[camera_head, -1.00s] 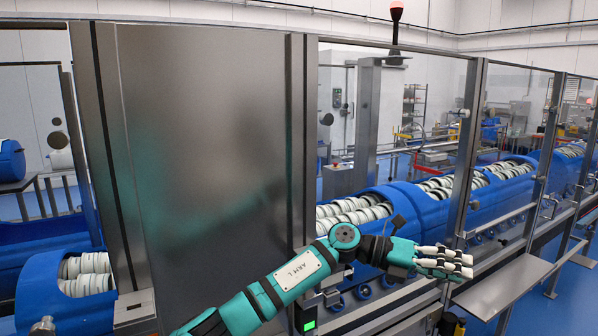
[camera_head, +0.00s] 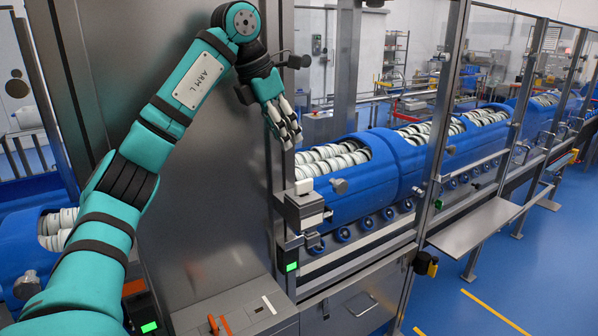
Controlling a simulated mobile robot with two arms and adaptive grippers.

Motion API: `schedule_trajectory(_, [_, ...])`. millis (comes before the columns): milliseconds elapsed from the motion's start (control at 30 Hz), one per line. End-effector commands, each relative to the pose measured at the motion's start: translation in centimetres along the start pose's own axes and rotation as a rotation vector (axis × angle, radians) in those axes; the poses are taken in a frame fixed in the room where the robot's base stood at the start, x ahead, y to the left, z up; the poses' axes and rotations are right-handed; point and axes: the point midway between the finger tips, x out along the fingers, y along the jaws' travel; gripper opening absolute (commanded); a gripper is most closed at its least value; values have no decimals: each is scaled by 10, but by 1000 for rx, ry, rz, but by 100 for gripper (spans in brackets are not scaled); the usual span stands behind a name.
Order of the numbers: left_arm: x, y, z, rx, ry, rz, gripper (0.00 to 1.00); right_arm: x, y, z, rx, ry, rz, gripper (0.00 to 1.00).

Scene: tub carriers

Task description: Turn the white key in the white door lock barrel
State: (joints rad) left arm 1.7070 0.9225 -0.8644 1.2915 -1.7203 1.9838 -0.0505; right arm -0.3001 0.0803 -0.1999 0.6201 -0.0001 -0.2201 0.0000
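My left gripper (camera_head: 287,130) hangs in the upper middle of the head view, in front of the door's right edge. Its pale fingers point down, look slightly apart and hold nothing. Below it, apart from the fingers, a grey lock box (camera_head: 305,212) is fixed to the frame beside the steel door (camera_head: 210,215). A small white block (camera_head: 303,187) sits on the box's top. I cannot clearly tell the white key or the white lock barrel apart on this box. My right gripper is not in view.
Blue tubs (camera_head: 355,185) with white rings stand behind glass panels on the right. A steel shelf (camera_head: 475,225) juts out at the right. A grey panel (camera_head: 235,312) with an orange handle (camera_head: 226,323) is at the bottom. The blue floor at lower right is clear.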

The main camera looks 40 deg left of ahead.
Motion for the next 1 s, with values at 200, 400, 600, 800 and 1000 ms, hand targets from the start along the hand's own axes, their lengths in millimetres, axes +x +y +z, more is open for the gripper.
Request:
schedule_trajectory(200, [44, 0, 0, 1, 4, -1, 38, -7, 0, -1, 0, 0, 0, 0])
schedule_trajectory(400, [84, -1, 0, 1, 3, -2, 38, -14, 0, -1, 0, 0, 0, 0])
schedule_trajectory(600, [116, -1, 0, 0, 2, -3, 38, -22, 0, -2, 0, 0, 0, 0])
schedule_trajectory(800, [134, -1, 1, 1, 0, -2, 38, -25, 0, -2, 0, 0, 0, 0])
schedule_trajectory(1000, [138, -1, 1, 1, -2, -1, 38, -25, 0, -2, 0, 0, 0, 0])
